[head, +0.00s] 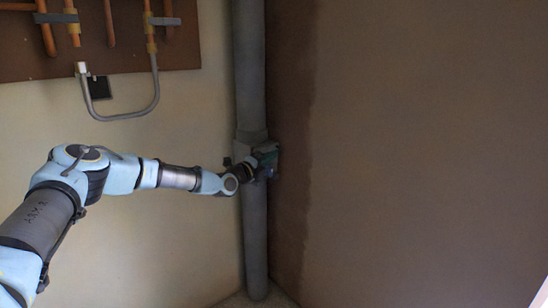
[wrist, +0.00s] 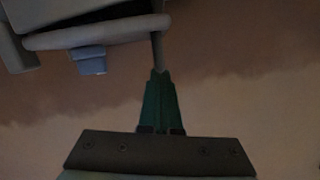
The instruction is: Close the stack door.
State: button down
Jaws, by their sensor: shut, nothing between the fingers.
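The stack (head: 250,60) is a grey vertical pipe in the corner of the room. Its collar (head: 252,136) and the door area sit partway up, largely hidden behind my gripper (head: 266,160). In the wrist view, my gripper's green fingers (wrist: 159,74) are together and empty. Their tips are at a thin grey upright piece (wrist: 157,48); I cannot tell whether they touch it. A grey plate with a rounded edge (wrist: 95,32), likely the stack door, is at upper left, with a blue-grey tab (wrist: 90,62) below it. How far the door stands open is unclear.
A brown board (head: 90,62) with copper pipes (head: 110,22) hangs on the left wall. A bent grey pipe (head: 124,117) loops below it. The right wall (head: 420,150) is bare brown plaster, close beside the stack. The space in front of it looks clear.

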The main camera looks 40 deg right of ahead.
jog(key=shift+w+r, duration=0.2)
jog(key=shift+w, duration=0.15)
dwell(0.4)
